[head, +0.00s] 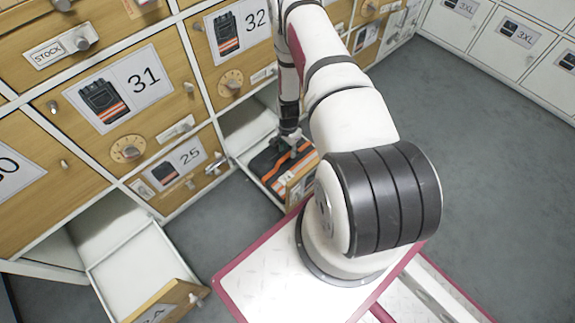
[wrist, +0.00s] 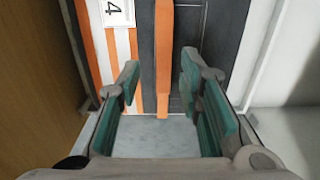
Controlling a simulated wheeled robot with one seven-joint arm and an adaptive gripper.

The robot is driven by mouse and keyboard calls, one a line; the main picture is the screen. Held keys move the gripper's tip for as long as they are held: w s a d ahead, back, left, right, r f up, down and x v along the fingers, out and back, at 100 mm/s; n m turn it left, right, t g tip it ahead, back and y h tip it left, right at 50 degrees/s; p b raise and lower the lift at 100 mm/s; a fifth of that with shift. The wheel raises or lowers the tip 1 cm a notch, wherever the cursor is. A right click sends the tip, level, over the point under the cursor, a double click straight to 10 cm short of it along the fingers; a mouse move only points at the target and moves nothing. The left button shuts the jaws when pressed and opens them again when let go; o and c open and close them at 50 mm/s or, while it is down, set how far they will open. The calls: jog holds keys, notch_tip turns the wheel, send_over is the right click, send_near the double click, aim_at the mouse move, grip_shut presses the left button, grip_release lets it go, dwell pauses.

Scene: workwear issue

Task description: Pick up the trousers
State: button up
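The trousers (head: 268,162) lie folded in an open drawer (head: 254,181), dark with orange stripes. In the wrist view the dark and orange cloth of the trousers (wrist: 212,60) fills the upper middle, with white and orange stripes and a tag marked "4" (wrist: 117,12) at the left. My gripper (head: 290,136) reaches down at the drawer; in the wrist view my gripper (wrist: 160,75) is open, its teal-padded fingers apart on either side of an orange-edged fold. I cannot tell whether the fingers touch the cloth. My arm hides part of the drawer in the head view.
The wooden drawer cabinet (head: 105,95) stands behind, with picture-labelled fronts such as 31 and 25. Another open drawer (head: 135,265) at the lower left is empty. White lockers (head: 515,45) line the upper right. Grey floor (head: 465,130) is clear on the right.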

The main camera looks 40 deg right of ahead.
aim_at(288, 155)
jog(key=shift+w+f+b, duration=0.2)
jog(key=shift+f+b, duration=1.35)
jog(key=shift+f, duration=1.3)
grip_shut()
jog(key=shift+r, duration=0.1)
